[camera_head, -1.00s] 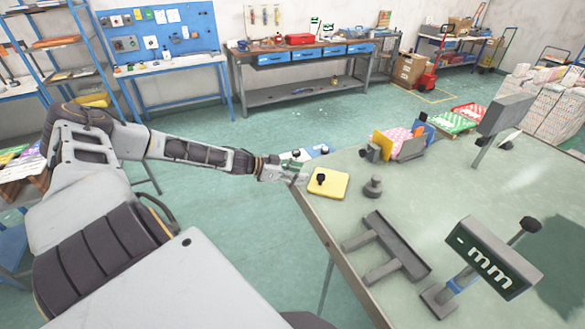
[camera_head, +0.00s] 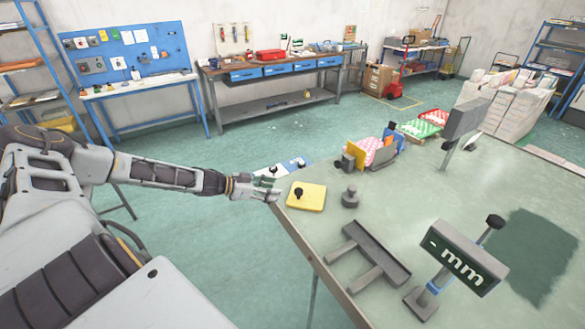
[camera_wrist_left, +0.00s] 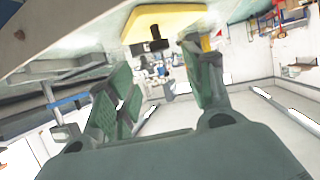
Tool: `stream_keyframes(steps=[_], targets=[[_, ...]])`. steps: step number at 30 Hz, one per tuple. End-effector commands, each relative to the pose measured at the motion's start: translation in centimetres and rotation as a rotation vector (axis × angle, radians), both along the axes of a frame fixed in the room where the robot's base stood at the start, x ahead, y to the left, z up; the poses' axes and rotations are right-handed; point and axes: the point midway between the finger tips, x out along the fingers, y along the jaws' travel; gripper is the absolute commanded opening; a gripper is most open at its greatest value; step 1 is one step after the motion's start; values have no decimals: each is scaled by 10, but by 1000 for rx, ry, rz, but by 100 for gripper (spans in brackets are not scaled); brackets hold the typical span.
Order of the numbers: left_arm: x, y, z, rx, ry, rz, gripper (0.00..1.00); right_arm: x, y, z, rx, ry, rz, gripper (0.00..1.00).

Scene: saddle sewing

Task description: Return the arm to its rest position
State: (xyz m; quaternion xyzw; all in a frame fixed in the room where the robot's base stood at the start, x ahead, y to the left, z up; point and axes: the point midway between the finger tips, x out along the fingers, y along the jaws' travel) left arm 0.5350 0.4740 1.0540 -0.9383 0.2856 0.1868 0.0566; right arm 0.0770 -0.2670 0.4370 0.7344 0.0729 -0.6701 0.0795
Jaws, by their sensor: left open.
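My left gripper (camera_head: 272,187) reaches in from the left, at the near-left edge of the green-topped table (camera_head: 400,215). It is open and empty in the left wrist view (camera_wrist_left: 155,95), with its green fingers apart. A yellow block (camera_head: 307,198) with a black knob lies on the table corner just right of the gripper. The block also shows at the top of the left wrist view (camera_wrist_left: 180,18). The gripper looks apart from it. My right gripper is not in view.
A grey knob-shaped weight (camera_head: 350,198), a grey forked holder (camera_head: 368,255) and a "mm" display stand (camera_head: 462,258) stand on the table. Coloured sheets in a rack (camera_head: 372,152) are at its far edge. A workbench (camera_head: 275,75) stands along the wall. Open floor lies behind my left arm.

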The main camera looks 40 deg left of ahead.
Motion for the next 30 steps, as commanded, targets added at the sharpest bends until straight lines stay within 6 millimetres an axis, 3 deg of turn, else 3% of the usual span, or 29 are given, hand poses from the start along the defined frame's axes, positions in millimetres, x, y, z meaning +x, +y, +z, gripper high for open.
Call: stream_keyframes(steps=[11, 20, 23, 30], targets=[[0, 0, 0, 25, -17, -13, 52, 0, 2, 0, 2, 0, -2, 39], [1, 15, -16, 240, -59, -41, 52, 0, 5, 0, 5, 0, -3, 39], [2, 34, -25, 364, -67, -49, 52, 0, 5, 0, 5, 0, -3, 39], [10, 116, -37, 670, -69, -25, 52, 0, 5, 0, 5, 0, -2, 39]])
